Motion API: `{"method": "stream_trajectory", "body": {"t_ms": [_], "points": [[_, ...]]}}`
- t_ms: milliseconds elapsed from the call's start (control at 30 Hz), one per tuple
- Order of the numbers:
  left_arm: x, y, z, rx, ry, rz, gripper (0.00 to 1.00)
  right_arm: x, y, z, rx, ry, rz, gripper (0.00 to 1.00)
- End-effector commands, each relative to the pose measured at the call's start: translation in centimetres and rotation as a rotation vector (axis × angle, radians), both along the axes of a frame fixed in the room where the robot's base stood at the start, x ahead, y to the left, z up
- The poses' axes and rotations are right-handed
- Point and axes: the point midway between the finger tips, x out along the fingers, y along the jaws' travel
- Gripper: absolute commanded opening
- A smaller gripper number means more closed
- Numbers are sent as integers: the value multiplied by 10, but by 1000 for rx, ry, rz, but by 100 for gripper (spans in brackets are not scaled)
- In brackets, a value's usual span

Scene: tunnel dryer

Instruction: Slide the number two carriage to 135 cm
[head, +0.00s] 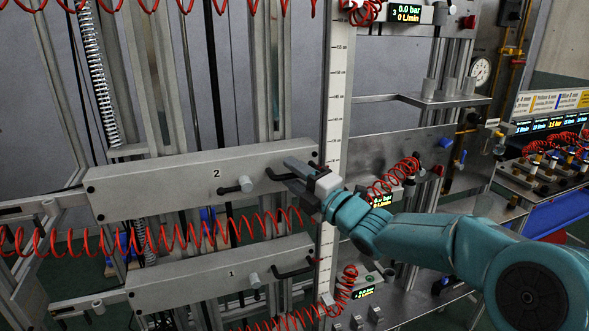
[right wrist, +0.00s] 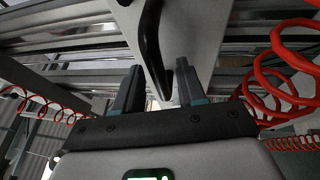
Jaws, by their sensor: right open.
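The number two carriage (head: 150,188) is a long grey box marked 2, lying across the vertical rails in the head view. A pale knob (head: 246,184) with a short dark lever is on its face. A black bar handle (head: 275,175) is at its right end. My right gripper (head: 297,172) is at that handle, jaws open. In the right wrist view the handle (right wrist: 150,45) runs down toward the space between the open fingers (right wrist: 158,88); contact cannot be told. The vertical scale (head: 338,90) stands just right of the carriage; its figures are too small to read surely. My left gripper is not in view.
The number one carriage (head: 190,281) hangs below, with its own knob and black handle (head: 295,270). Red coiled hoses (head: 150,240) cross in front between the carriages. A shelf (head: 425,98) and panel with displays and gauge (head: 480,70) stand to the right.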

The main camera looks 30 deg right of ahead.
Motion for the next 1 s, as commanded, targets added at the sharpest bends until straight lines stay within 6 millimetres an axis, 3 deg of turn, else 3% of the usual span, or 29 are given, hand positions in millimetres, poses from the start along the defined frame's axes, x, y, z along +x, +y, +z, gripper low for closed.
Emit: {"method": "stream_trajectory", "body": {"t_ms": [267,400,600,833,1000], "points": [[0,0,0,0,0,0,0,2,0,0,-1,0,-1,40],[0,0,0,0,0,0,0,1,0,0,0,0,-1,0],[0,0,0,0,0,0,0,1,0,4,-1,-1,1,0],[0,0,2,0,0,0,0,1,0,52,-4,-13,0,0],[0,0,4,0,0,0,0,0,0,65,0,-9,-1,0]]}}
